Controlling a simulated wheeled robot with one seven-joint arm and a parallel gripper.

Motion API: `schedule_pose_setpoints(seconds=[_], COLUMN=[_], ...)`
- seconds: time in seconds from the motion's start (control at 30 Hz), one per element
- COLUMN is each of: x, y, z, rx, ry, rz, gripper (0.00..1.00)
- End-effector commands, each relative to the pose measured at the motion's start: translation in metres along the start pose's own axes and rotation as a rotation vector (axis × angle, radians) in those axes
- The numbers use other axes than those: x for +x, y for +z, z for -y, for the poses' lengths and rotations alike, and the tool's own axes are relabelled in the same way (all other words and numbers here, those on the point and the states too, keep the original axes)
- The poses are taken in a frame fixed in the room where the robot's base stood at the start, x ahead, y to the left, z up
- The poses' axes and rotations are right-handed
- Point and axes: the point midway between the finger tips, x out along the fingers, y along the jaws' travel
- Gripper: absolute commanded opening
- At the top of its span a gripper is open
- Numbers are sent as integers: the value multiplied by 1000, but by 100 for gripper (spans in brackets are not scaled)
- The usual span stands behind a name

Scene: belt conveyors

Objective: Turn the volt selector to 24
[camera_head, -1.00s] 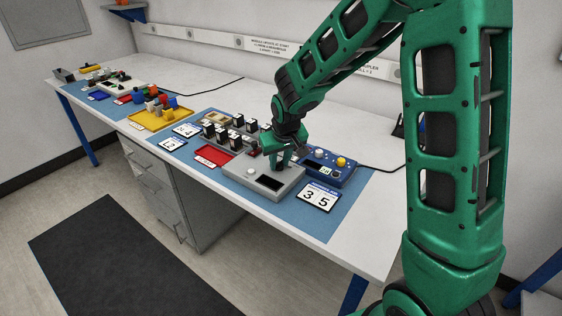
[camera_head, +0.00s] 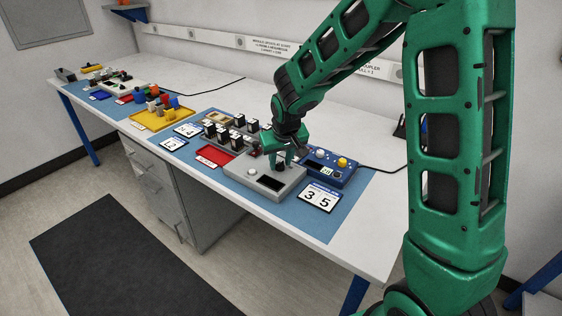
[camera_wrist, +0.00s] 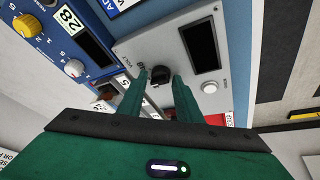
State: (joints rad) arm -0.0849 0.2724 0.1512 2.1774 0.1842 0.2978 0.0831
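The volt selector is a small black knob (camera_wrist: 160,76) on a grey box (camera_wrist: 150,47), with "VOLT" and "48" printed beside it in the wrist view. The box has a dark display (camera_wrist: 201,46) and a white button (camera_wrist: 209,87). My gripper (camera_wrist: 160,78) points down at the box, with one finger on each side of the knob. It looks open, with narrow gaps beside the knob; contact is hard to judge.
A blue box (camera_head: 336,181) with yellow and white knobs stands close behind the grey box. A card reading "35" (camera_head: 320,196) lies to the right. A red tray (camera_head: 213,156) and several black switches stand to the left. The front table edge is clear.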

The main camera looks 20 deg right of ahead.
Motion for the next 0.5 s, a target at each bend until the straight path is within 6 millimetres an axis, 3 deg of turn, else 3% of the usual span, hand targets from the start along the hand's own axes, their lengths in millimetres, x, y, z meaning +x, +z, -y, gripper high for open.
schedule_pose_setpoints(seconds=[0.5], x=[-80], y=[-3], z=[0], rx=[0], ry=[0], rz=[-5], gripper=[32])
